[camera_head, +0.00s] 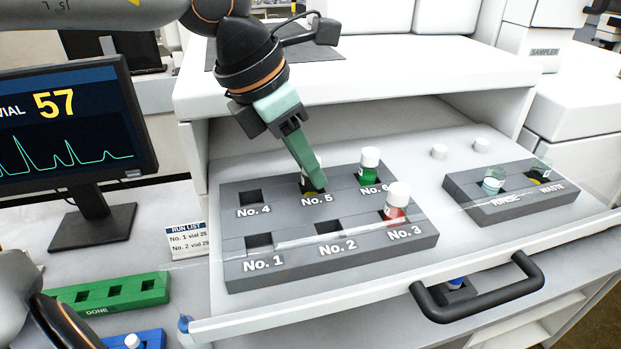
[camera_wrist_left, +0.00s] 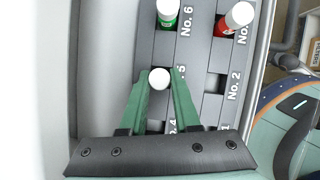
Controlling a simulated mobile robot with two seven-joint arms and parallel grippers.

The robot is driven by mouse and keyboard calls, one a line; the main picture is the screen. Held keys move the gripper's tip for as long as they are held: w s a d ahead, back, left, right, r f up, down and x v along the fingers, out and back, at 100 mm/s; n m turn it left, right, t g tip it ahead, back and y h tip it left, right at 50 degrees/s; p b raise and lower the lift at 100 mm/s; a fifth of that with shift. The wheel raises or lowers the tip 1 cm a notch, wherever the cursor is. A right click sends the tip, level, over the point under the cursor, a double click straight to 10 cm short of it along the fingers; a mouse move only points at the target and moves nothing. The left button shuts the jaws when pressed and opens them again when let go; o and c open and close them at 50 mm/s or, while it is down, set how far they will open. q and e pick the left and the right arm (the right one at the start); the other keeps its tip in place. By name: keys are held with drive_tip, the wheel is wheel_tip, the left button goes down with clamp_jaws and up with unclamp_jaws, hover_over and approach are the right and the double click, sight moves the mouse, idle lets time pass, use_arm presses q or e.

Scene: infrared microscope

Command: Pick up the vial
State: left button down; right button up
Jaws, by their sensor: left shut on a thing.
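My left gripper (camera_head: 314,184) reaches down from above into the grey rack (camera_head: 330,268) at the place marked No. 5. Its green fingers are shut on a white-capped vial (camera_wrist_left: 159,78), one on each side of the cap in the left wrist view. In the head view the fingers hide most of this vial; a bit of yellow shows low beside them. It stands upright at No. 5; I cannot tell whether it is lifted. A green vial (camera_head: 369,166) stands at No. 6 and a red vial (camera_head: 396,204) at No. 3. My right gripper is not in view.
Places No. 1, No. 2 and No. 4 are empty. A rinse and waste block (camera_head: 497,212) stands to the right in the same open drawer, whose front has a black handle (camera_head: 478,296). A monitor (camera_head: 75,140) and a green rack (camera_head: 112,294) are at left.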

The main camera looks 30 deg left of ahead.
use_arm(q)
drive_tip(key=shift+r, duration=0.5)
wheel_tip(320, 180, up, 2)
drive_tip(key=shift+r, duration=0.15)
drive_tip(key=s+d+r, duration=0.9)
drive_tip(key=s+d, duration=0.1)
drive_tip(key=shift+r, duration=0.35)
